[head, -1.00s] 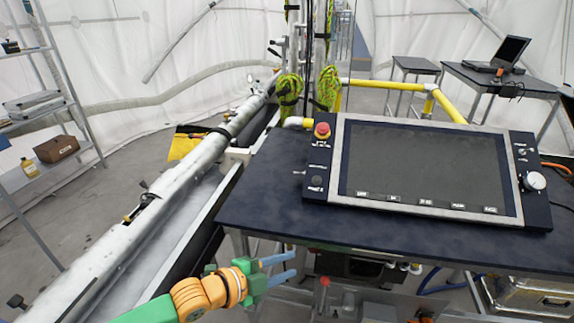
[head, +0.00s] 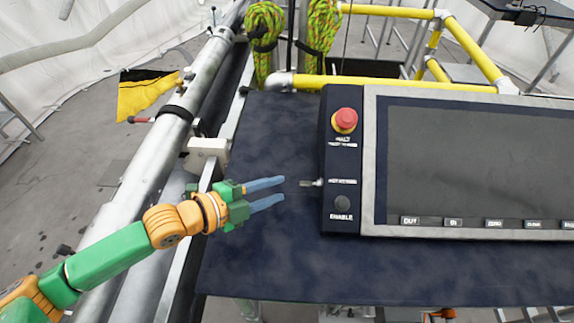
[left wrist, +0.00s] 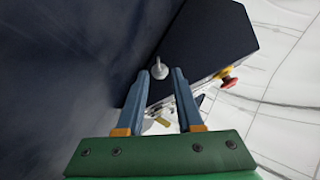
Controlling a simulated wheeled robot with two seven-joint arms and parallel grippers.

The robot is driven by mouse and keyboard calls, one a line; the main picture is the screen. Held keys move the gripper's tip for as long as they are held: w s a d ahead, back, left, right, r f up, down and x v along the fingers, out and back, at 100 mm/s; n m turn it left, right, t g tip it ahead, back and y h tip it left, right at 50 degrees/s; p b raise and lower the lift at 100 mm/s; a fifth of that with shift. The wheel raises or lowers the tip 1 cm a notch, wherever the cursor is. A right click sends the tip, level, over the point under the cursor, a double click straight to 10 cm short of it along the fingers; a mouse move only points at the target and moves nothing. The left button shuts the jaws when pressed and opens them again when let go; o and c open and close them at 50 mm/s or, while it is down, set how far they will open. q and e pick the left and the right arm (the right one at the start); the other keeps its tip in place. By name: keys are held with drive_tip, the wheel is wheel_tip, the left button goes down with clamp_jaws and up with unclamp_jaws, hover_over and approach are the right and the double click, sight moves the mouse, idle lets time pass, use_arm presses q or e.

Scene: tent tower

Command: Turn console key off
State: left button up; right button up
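The console (head: 370,160) stands on the dark table, with a small grey key (head: 312,182) sticking out of its left side. A red mushroom button (head: 345,120) and a dark knob marked ENABLE (head: 342,203) are on its front panel. My left gripper (head: 283,188) is open, its blue fingers pointing right at the key with a small gap. In the left wrist view the key (left wrist: 160,67) shows just past the fingertips (left wrist: 168,72), nearer the left one, in front of the console's dark side (left wrist: 212,40). Nothing is between the fingers.
The dark tabletop (head: 260,250) is clear around my left gripper. A thick grey pipe (head: 180,120) runs along the left. Yellow rails (head: 390,82) and green ropes (head: 265,35) are behind the table. A yellow-black flag (head: 145,95) is at the far left.

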sight(302, 185)
use_arm(q)
drive_tip(key=d+p, duration=0.1)
drive_tip(key=d, duration=0.2)
drive_tip(key=shift+d+f, duration=0.1)
drive_tip(key=shift+d, duration=0.15)
drive_tip(key=x, duration=0.3)
drive_tip(key=shift+w+a+f, duration=0.1)
drive_tip(key=shift+a+f, duration=0.1)
drive_tip(key=shift+w+f, duration=0.15)
drive_tip(key=shift+w, duration=0.1)
drive_tip(key=shift+s, duration=0.25)
clamp_jaws()
use_arm(e)
drive_tip(key=shift+s+d+r, duration=0.15)
drive_tip(key=shift+s+r, duration=0.5)
drive_tip(key=shift+s, duration=0.1)
